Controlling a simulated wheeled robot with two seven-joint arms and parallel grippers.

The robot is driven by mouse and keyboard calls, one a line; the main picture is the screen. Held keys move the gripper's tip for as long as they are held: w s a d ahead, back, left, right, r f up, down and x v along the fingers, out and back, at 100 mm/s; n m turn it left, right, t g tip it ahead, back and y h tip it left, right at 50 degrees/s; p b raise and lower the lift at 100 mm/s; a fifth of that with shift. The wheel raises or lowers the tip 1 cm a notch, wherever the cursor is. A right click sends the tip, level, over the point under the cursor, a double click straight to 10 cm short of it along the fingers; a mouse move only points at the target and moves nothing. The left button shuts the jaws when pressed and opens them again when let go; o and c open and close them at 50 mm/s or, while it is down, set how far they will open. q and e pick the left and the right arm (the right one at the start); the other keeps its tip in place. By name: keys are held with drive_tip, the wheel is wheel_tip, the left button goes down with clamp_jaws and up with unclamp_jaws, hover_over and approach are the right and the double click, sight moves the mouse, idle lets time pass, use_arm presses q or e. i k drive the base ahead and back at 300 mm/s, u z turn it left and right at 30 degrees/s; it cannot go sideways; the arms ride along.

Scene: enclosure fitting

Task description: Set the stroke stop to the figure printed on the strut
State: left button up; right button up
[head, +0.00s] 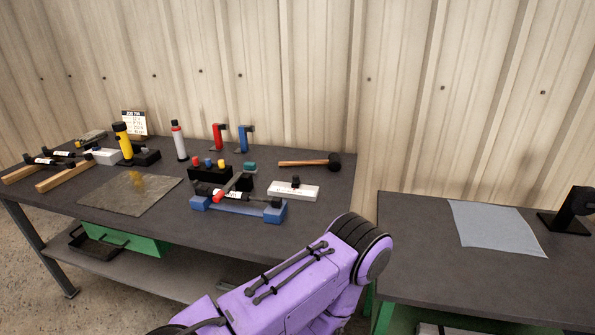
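A black strut (255,199) with a white printed label lies in a blue cradle (273,213) near the front of the left bench. The figure on its label is too small to read. A grey bar with a red end (219,196) lies aslant across or just above the strut; I cannot tell if it touches. A white block (306,192) with a black knob (295,181) sits right of the cradle. I cannot tell which part is the stroke stop. Neither gripper shows; only a purple link of my arm is at the bottom.
Other dark struts (42,161) rest on wooden rails (62,177) at left. A gap separates the right bench (420,240).

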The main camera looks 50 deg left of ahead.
sight(296, 181)
drive_tip(key=u, duration=1.95)
